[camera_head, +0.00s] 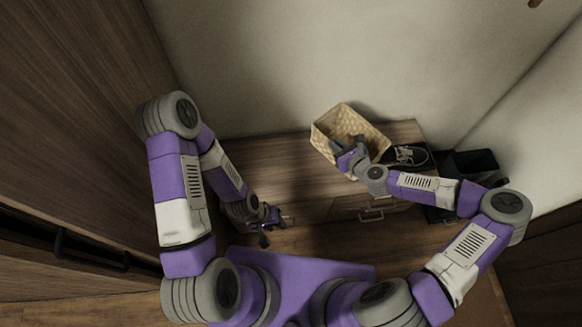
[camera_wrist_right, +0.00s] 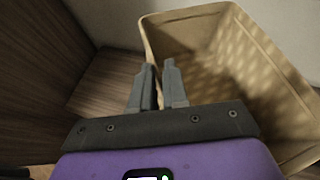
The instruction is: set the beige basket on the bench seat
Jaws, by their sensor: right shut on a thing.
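The beige basket (camera_head: 349,122) is a woven, open-topped box at the back of the wooden bench seat (camera_head: 270,150), near the wall. It looks tilted in the head view; whether its base touches the bench is hidden. My right gripper (camera_head: 338,147) is at the basket's near left side. In the right wrist view my right gripper (camera_wrist_right: 159,88) is shut on the rim of the basket (camera_wrist_right: 235,60), which looks empty. My left gripper (camera_head: 268,228) hangs low in front of the bench, away from the basket, with its fingers apart and nothing between them.
Shoes (camera_head: 408,156) lie on the right part of the bench. A dark bin (camera_head: 474,164) stands to the right. Drawers with handles (camera_head: 371,215) are in the bench front. A wooden cabinet (camera_head: 70,120) stands at left. The bench top left of the basket is clear.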

